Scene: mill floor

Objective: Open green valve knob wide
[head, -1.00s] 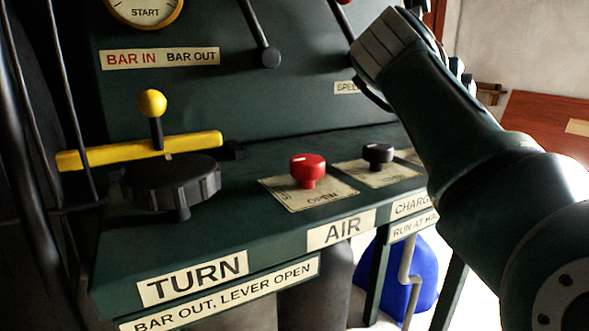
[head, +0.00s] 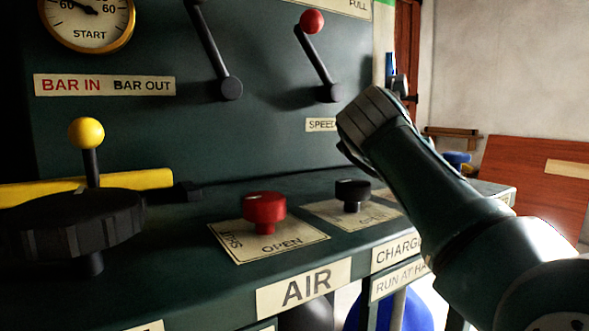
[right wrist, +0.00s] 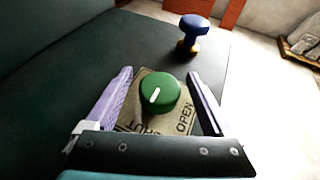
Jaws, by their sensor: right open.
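The green valve knob (right wrist: 160,92) shows in the right wrist view, with a white pointer mark on its top. It sits on a tan label plate (right wrist: 183,122) marked OPEN at the right and SHUT at the bottom. My right gripper (right wrist: 160,74) is open, with one finger on each side of the knob and visible gaps between. In the head view my right gripper (head: 362,128) is in front of the right end of the bench, and the green knob is hidden there. My left gripper is not in view.
A red knob (head: 264,211) and a black knob (head: 352,194) stand on the bench left of my right arm. A black handwheel (head: 70,222) is farther left. Levers (head: 318,65) rise on the panel behind. A blue-topped knob (right wrist: 195,30) stands beyond the green one.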

